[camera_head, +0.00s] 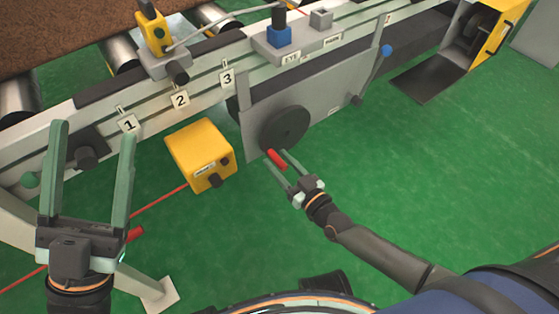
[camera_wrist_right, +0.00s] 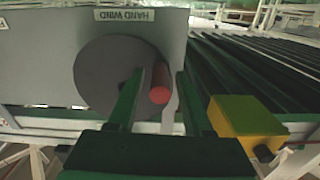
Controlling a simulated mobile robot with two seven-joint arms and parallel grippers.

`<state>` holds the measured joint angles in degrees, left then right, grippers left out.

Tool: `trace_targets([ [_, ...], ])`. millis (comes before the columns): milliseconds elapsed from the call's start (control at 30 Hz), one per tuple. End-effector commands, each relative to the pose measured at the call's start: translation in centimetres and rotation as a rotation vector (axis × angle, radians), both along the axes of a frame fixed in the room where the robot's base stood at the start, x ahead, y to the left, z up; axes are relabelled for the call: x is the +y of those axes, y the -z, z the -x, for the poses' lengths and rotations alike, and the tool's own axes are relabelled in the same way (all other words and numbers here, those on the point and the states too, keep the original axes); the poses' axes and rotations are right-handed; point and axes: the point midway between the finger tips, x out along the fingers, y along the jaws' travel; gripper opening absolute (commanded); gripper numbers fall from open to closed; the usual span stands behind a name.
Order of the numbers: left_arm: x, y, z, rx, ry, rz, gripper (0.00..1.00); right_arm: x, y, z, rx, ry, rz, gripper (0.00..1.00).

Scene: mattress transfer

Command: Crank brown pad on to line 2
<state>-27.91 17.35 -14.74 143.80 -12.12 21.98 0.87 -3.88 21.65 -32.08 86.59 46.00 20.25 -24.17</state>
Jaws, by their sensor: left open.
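The brown pad (camera_head: 65,32) lies on the rollers at the top left in the head view, partly cut off. Tags 1 (camera_head: 129,124), 2 (camera_head: 180,99) and 3 (camera_head: 227,78) hang on the rail in front of it. A dark hand wheel (camera_head: 290,124) with a red crank handle (camera_head: 277,158) is on the grey panel; both also show in the right wrist view, with the handle (camera_wrist_right: 160,84) at the wheel's edge. My right gripper (camera_head: 279,162) is open, its fingers on either side of the handle with gaps visible. My left gripper (camera_head: 93,130) is open and empty.
A yellow box (camera_head: 200,153) stands beside the wheel and shows in the right wrist view (camera_wrist_right: 245,117). A red line runs from it across the green floor. A blue-knobbed lever (camera_head: 385,51) is right of the wheel. Open floor lies to the right.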

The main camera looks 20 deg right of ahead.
Motion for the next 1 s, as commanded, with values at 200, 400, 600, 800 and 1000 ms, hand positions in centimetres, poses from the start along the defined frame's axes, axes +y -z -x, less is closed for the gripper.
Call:
trace_targets([
  [200,0.0,-0.03,0.01,0.0,0.0,0.002,0.71,-0.01,-0.01,-0.01,0.0,0.0,0.0,0.24],
  [400,0.0,-0.04,0.03,-0.001,0.001,0.002,0.71,-0.02,-0.02,-0.02,-0.001,0.0,0.0,0.02],
  [600,-0.03,-0.01,0.06,-0.002,0.003,-0.002,0.71,-0.02,-0.03,-0.04,-0.001,0.001,0.0,0.0],
  [800,-0.08,0.05,0.08,-0.001,0.005,-0.006,0.71,-0.03,-0.05,-0.05,-0.001,0.001,0.0,0.0],
  [1000,-0.09,0.07,0.09,-0.002,0.006,-0.008,0.71,-0.03,-0.07,-0.07,-0.001,0.001,-0.002,0.0],
])
